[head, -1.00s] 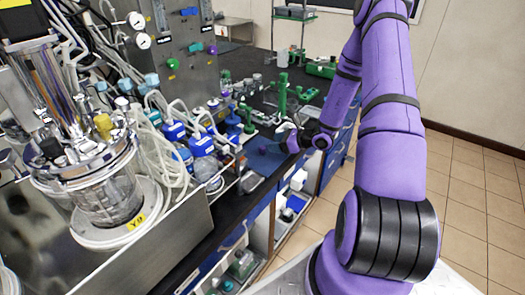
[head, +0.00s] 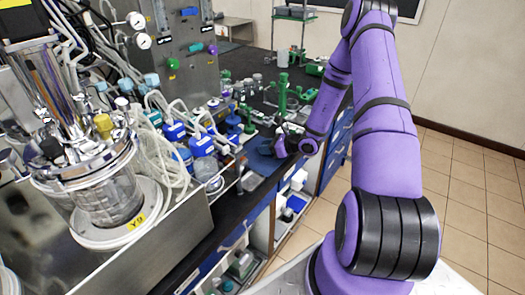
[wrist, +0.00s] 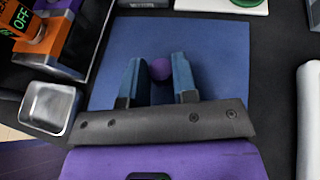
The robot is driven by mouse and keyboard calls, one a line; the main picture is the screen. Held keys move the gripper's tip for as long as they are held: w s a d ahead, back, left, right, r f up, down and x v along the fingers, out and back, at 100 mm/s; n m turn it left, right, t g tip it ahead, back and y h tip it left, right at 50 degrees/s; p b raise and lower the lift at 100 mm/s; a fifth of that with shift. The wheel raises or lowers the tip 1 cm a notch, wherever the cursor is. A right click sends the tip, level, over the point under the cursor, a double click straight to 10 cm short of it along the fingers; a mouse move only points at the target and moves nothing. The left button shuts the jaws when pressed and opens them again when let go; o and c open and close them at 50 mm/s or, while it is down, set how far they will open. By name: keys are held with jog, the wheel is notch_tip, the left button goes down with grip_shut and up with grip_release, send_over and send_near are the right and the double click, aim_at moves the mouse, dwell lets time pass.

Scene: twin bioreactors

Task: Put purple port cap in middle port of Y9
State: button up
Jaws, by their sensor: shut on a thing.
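The purple port cap (wrist: 161,69) is a small round purple piece. In the wrist view it sits between the blue fingertips of my gripper (wrist: 159,76), which is shut on it. The cap is over the blue mat (wrist: 220,60); I cannot tell whether it still touches the mat. In the head view my gripper (head: 281,148) is low over the mat, and the cap cannot be made out there. The Y9 vessel (head: 105,195), glass with a metal head plate and a yellow label, stands at the left. Its middle port cannot be picked out among the tubes and fittings.
Blue-capped bottles (head: 202,146) and looped pale tubing (head: 150,150) crowd the bench between vessel and mat. Green stands (head: 283,92) are behind my gripper. A metal tray (wrist: 48,107) and an orange device (wrist: 62,40) lie left of the mat in the wrist view.

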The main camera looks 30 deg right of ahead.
jog(key=shift+r, duration=0.1)
jog(key=shift+r, duration=1.55)
jog(key=s+d+r, duration=0.1)
jog(key=s+d, duration=0.1)
jog(key=s, duration=0.5)
jog(key=s+d, duration=0.3)
jog(key=s, duration=0.5)
jog(key=shift+d+r, duration=0.2)
jog(key=shift+r, duration=0.15)
jog(key=shift+r, duration=0.1)
